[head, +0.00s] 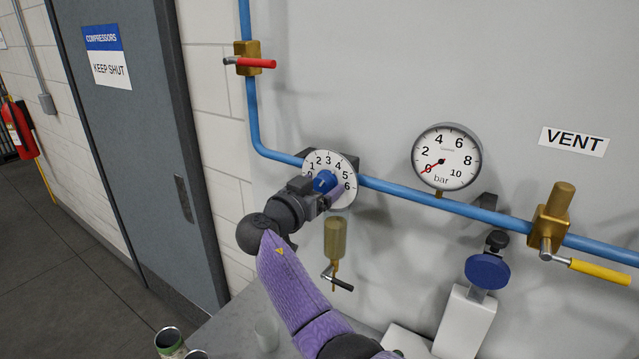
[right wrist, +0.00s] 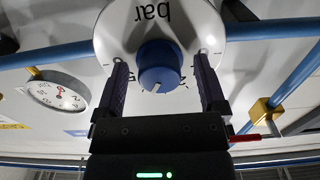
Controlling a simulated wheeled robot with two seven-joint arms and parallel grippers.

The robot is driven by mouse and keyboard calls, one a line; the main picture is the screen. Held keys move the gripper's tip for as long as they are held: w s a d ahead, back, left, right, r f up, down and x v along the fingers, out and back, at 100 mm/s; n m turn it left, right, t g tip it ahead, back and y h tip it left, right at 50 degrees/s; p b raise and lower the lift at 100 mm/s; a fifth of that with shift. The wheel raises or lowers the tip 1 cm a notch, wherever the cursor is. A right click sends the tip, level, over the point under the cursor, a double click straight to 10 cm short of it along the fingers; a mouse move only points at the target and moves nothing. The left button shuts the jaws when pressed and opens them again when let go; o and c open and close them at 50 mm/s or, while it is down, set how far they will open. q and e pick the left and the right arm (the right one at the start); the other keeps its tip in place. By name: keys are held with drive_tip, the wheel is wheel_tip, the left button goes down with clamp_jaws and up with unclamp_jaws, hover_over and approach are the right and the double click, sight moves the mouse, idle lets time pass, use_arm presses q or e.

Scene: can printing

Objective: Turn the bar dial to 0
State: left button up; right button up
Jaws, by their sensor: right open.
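The bar dial (head: 328,160) is a white round plate with numbers on the blue pipe, and a blue knob (head: 325,182) sits at its centre. In the right wrist view the dial face (right wrist: 112,30) appears upside down. My open fingers stand on either side of the blue knob (right wrist: 158,66), with gaps to it. A short white mark on the knob points down in that view; the number it faces is hard to read. My left gripper is not in view.
The pressure gauge (head: 447,158) to the right has its red needle near 0. A red-handled valve (head: 248,62) is above left, a yellow-handled vent valve (head: 552,225) to the right. A brass part (head: 335,240) with a small lever hangs below the dial. Cans (head: 170,341) stand at the bottom.

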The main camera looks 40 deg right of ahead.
drive_tip(key=c, duration=1.1)
drive_tip(key=shift+f, duration=0.1)
